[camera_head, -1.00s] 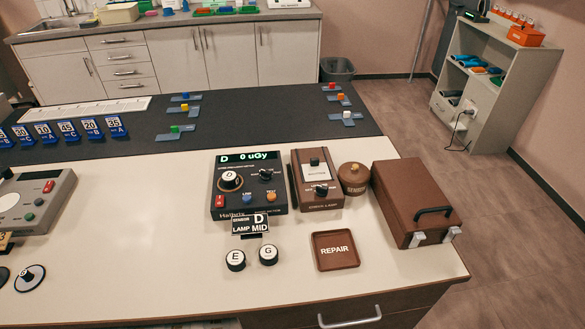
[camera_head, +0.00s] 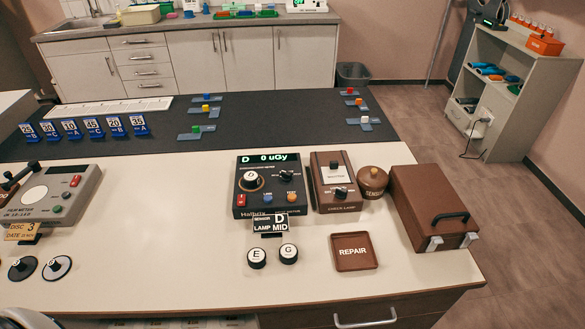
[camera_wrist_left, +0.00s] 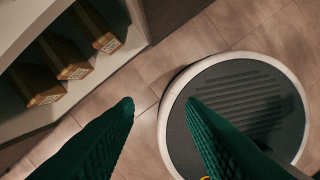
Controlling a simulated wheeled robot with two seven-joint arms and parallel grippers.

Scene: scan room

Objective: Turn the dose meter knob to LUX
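The dose meter (camera_head: 241,202) is a dark box on the white tabletop, right of centre in the head view. Its green display (camera_head: 262,158) reads "D 0 uGy". A small black knob (camera_head: 286,176) sits at its upper right; its labels and setting are too small to read. A round sensor disc marked D (camera_head: 250,181) sits at its left. My left gripper (camera_wrist_left: 160,103) shows in the left wrist view, its dark green fingers apart with nothing between them. It is over the floor, away from the meter. My right gripper is not in view.
The check lamp (camera_head: 336,198), sensor pot (camera_head: 372,182) and brown case (camera_head: 432,206) stand right of the meter. The film meter (camera_head: 66,192) stands left; clear tabletop lies between.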

